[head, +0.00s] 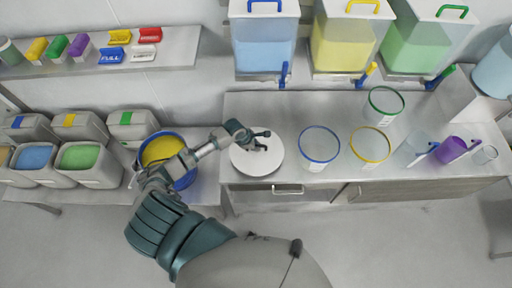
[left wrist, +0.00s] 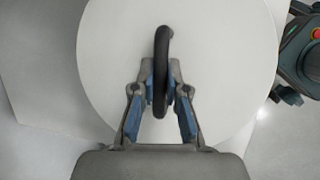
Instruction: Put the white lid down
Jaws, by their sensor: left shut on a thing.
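The white lid (head: 260,169) is a round disc with a dark upright loop handle on top. In the head view it is at the left front part of the counter. My left gripper (head: 258,141) is over its middle. The left wrist view shows the lid (left wrist: 230,60) nearly filling the picture, with the blue-padded fingers of my left gripper (left wrist: 160,88) closed on the dark handle (left wrist: 161,48). The lid looks about level. I cannot tell whether its underside touches the counter. My right gripper is not in view.
The counter (head: 310,105) has a blue-rimmed container (head: 319,146) close right of the lid, then yellow-rimmed (head: 370,146) and green-rimmed (head: 385,103) ones. Bare counter lies behind the lid. A blue bucket with yellow contents (head: 161,150) stands left, under my arm.

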